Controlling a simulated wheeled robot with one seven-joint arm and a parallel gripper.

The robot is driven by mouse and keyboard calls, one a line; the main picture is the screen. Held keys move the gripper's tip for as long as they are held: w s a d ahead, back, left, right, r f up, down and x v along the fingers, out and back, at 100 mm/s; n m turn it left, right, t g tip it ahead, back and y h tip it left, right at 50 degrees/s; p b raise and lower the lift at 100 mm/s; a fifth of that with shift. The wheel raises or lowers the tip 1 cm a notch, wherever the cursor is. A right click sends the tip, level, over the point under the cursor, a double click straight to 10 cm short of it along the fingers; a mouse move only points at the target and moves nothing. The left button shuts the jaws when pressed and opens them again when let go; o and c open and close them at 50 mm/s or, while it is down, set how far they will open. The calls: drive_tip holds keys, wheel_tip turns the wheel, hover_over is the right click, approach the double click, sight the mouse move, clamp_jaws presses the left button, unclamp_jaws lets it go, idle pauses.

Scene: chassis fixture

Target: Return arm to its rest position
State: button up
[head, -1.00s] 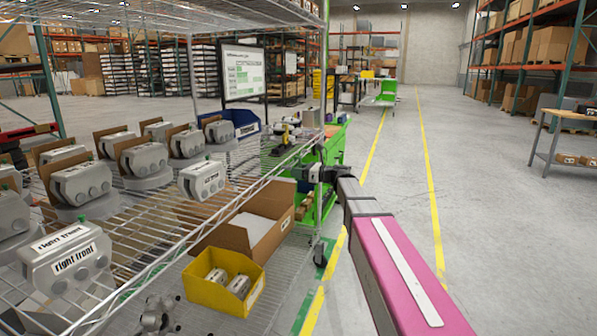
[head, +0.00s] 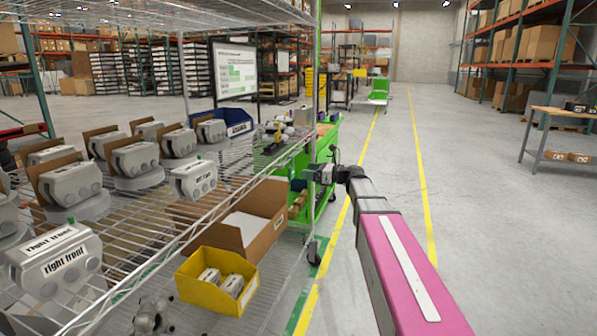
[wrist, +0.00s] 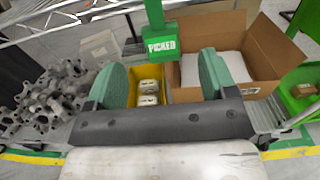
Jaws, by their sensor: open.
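My arm, with its pink link, reaches forward from the lower right in the head view. My gripper (head: 312,173) is at its far end, beside the front corner of the wire shelf (head: 245,190) and in front of the green cart (head: 325,160). In the wrist view, its two green-padded fingers (wrist: 163,68) stand wide apart with nothing held between them. Past them I see a yellow bin (wrist: 135,77) with pale parts in it and a green post with a "PICKED" label (wrist: 161,47).
An open cardboard box (head: 268,238) and the yellow bin (head: 210,298) sit on the lower shelf. Grey housings, one labelled "right front" (head: 55,262), fill the upper shelf. Metal castings (wrist: 50,95) lie at left in the wrist view. The aisle floor (head: 450,220) at right is clear.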

drive_tip(key=s+d+f+n+g+h, duration=0.1)
drive_tip(key=s+f+n+g+h, duration=0.1)
drive_tip(key=s+f+n+h, duration=0.45)
drive_tip(key=s+d+f+n+g+h, duration=0.1)
drive_tip(key=s+d+f+n, duration=0.15)
drive_tip(key=s+f, duration=0.8)
drive_tip(key=s+d+f+n+g+h, duration=0.1)
drive_tip(key=s+d+f+n+h, duration=0.3)
drive_tip(key=f, duration=0.4)
drive_tip(key=s+d+f+n+g+h, duration=0.2)
drive_tip(key=s+d+f+n+h, duration=0.2)
drive_tip(key=s+f+n, duration=0.3)
drive_tip(key=shift+s+d+f+n+h, duration=0.15)
drive_tip(key=shift+d+f+n+h, duration=0.15)
drive_tip(key=shift+f+n+h, duration=0.55)
drive_tip(key=shift+r, duration=0.2)
